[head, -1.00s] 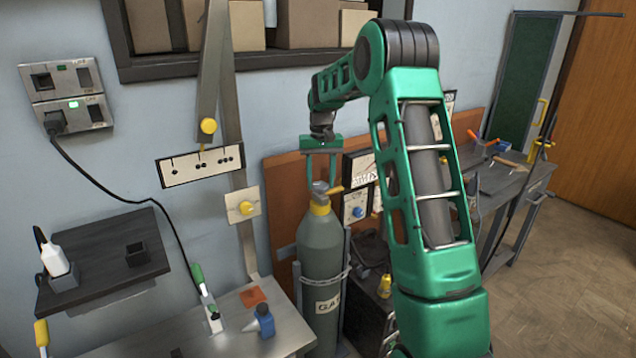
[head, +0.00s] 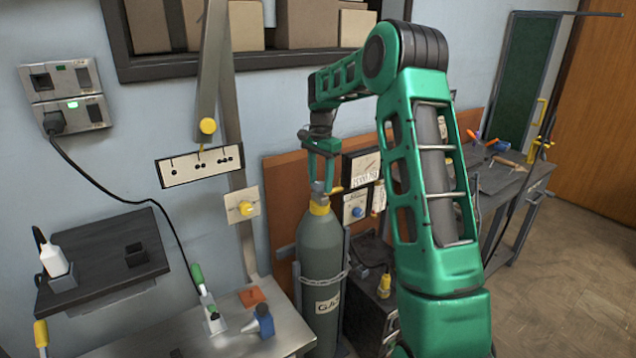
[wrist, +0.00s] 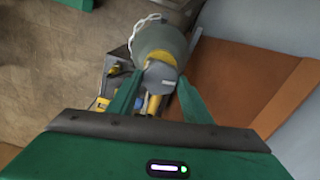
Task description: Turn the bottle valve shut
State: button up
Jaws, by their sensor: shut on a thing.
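The grey-green gas bottle (head: 320,255) stands upright, held by a chain, with a yellow collar (head: 319,208) at its neck. Its grey valve (head: 318,187) sits on top, with a small yellow outlet or lever (head: 333,190) pointing right. My gripper (head: 319,183) points down from above and its fingers are shut on the valve. In the wrist view, the two green fingers (wrist: 157,98) lie on either side of the grey valve knob (wrist: 160,75), with the bottle (wrist: 160,42) beyond. The finger contact itself is partly hidden.
A wall panel with a gauge and a blue knob (head: 357,212) is close to the right of the valve. A brown board (head: 283,200) stands behind the bottle.

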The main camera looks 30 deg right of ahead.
aim_at(319, 184)
jog(key=shift+w+a+r+m, duration=0.1)
jog(key=shift+w+a+m, duration=0.1)
jog(key=shift+m, duration=0.8)
jog(key=o, duration=1)
jog(key=shift+a, duration=0.1)
jog(key=shift+o, duration=0.2)
jog(key=shift+s, duration=0.1)
notch_tip(319, 184, up, 11)
jog(key=shift+f, duration=0.2)
